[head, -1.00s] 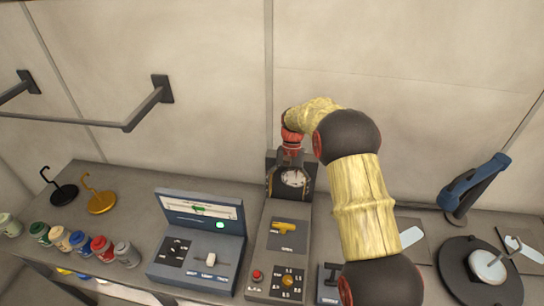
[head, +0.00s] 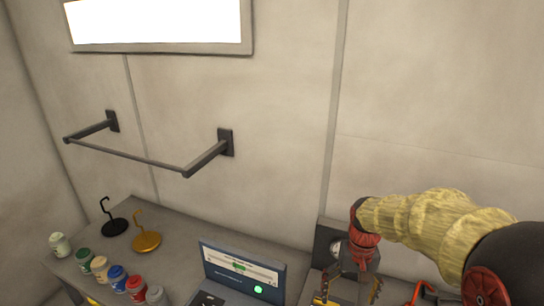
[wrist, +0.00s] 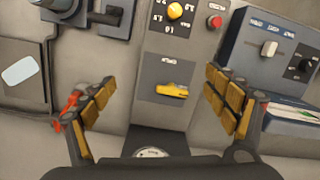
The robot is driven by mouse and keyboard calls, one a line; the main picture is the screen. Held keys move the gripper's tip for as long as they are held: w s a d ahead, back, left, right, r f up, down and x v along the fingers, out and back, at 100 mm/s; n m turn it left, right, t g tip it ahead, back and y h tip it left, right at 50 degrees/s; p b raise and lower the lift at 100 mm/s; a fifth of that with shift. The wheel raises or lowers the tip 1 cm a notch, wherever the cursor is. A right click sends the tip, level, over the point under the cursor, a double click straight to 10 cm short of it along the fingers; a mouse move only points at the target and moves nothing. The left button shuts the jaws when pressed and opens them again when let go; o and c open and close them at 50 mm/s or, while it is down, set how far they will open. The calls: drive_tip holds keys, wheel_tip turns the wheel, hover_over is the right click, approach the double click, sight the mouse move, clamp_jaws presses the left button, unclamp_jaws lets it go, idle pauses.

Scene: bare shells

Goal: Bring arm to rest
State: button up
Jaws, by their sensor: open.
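My gripper (head: 347,292) is at the lower right of the head view, pointing down over the bench, with my yellow-sleeved arm reaching in from the right. In the wrist view my gripper (wrist: 160,108) has its two padded fingers spread wide with nothing between them. Below and between the fingers is a grey panel (wrist: 150,60) with a yellow switch handle (wrist: 172,90), an amber knob (wrist: 175,11) and a round dial (wrist: 151,153), partly cut off by my gripper body. The fingers appear apart from the panel.
A console with a screen (head: 240,270) stands left of my gripper; it shows in the wrist view too (wrist: 268,47). Several paint jars (head: 118,278), a black hook stand (head: 114,226) and a yellow one (head: 146,241) are further left. A wall rail (head: 125,158) juts out above the bench.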

drive_tip(key=s+r+t+b, duration=0.2)
drive_tip(key=s+b, duration=0.3)
drive_tip(key=s, duration=0.4)
drive_tip(key=s+a+r+n+t+b, duration=0.1)
drive_tip(key=s+t+b, duration=0.3)
drive_tip(key=s, duration=0.4)
drive_tip(key=shift+s+a+r+n+t+b, duration=0.3)
drive_tip(key=shift+s+r+t+b, duration=0.1)
drive_tip(key=shift+r+b, duration=0.2)
